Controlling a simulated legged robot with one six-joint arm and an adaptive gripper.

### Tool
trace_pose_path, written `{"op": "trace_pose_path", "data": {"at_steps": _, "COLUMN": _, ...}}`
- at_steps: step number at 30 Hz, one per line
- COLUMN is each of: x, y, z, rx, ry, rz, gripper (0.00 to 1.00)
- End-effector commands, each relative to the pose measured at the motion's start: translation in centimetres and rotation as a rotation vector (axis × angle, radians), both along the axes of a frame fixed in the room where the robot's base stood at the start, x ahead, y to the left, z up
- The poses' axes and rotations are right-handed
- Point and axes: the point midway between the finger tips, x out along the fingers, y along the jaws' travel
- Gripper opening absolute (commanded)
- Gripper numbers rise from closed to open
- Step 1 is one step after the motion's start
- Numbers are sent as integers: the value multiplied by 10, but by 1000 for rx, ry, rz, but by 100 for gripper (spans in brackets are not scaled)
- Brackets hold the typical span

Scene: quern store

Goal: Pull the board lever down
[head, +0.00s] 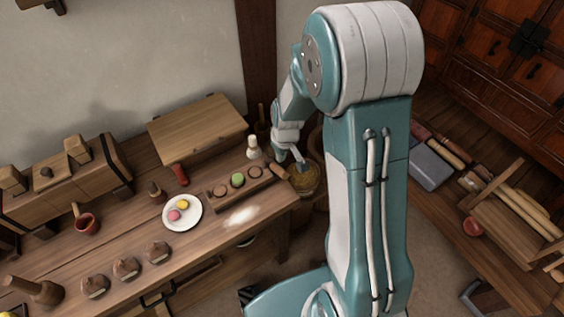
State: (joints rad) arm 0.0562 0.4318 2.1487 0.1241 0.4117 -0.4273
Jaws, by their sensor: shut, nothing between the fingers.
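I cannot make out for certain which part is the board lever. A long, low wooden board (218,192) with round inset pieces, one of them green, lies near the right end of the bench. A brown rod-like piece (279,172) sits at its right end and may be a handle. My gripper (299,157) is shut and empty, small in view, above the bench's right end near the rod-like piece. I cannot tell whether they touch.
A white plate (182,225) with pink and yellow sweets, a red cup (86,223), a white-topped bottle (253,147) and a slanted wooden panel (198,128) stand on the bench (210,253). A basket-like tub (305,180) is beyond its right end. Another table with tools is at right.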

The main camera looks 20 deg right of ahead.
Motion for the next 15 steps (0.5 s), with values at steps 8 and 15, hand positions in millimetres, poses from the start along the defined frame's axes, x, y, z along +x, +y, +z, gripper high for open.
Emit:
{"op": "trace_pose_path", "data": {"at_steps": 8, "x": -10, "y": -4, "z": 52, "rx": -1, "ry": -5, "rz": 0, "gripper": 0}}
{"op": "trace_pose_path", "data": {"at_steps": 15, "x": -23, "y": -8, "z": 90, "rx": 0, "ry": -4, "rz": 0, "gripper": 0}}
